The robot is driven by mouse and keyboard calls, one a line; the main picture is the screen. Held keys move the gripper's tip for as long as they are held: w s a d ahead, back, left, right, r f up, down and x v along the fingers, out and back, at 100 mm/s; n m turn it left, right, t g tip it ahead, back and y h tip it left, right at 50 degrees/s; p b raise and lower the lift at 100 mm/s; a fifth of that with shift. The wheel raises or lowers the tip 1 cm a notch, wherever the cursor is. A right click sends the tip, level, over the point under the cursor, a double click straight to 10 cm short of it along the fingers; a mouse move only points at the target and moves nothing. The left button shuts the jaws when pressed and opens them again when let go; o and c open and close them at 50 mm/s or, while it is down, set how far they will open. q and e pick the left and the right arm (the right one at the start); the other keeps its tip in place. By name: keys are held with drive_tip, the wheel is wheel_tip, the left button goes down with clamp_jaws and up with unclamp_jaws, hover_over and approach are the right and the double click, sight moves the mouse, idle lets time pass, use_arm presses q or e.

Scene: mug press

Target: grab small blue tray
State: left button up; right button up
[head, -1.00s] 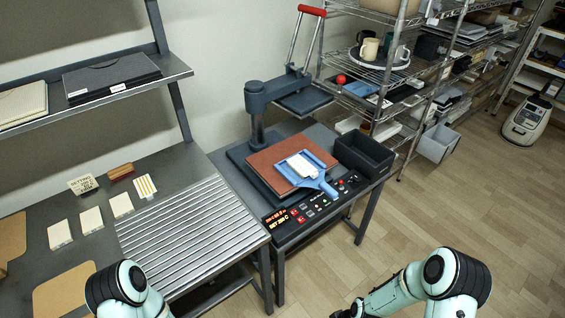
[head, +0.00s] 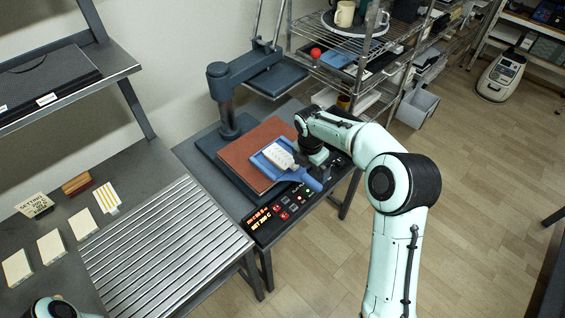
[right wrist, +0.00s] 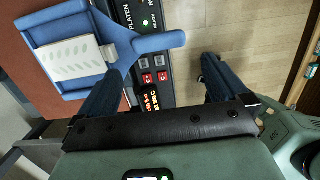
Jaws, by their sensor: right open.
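The small blue tray (head: 297,176) lies on the brown-red pad of the press, its handle pointing to the front right. A white block with rows of marks (head: 278,155) rests on it. In the right wrist view the tray's blue handle (right wrist: 155,43) lies ahead of the fingertips, between their lines. My right gripper (right wrist: 163,67) is open and empty, with its dark fingers apart; in the head view it is close beside the tray, its fingers largely hidden by my own wrist. My left gripper is out of view; only part of my left arm shows at the lower left.
The press (head: 222,95) stands behind the tray. A control panel (head: 270,222) with red buttons lies in front. A black bin (head: 341,114) is mostly hidden behind my right arm. A ribbed table (head: 165,245) is at left, wire shelves (head: 380,85) at back right.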

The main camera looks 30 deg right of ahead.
sight(312, 180)
drive_tip(key=f, duration=0.3)
drive_tip(key=shift+w+d, duration=0.15)
drive_tip(key=shift+d, duration=0.05)
drive_tip(key=f, duration=0.2)
drive_tip(key=d+f, duration=0.1)
drive_tip(key=f, duration=0.2)
drive_tip(key=shift+w, duration=0.15)
drive_tip(key=shift+r, duration=0.1)
drive_tip(key=c, duration=0.9)
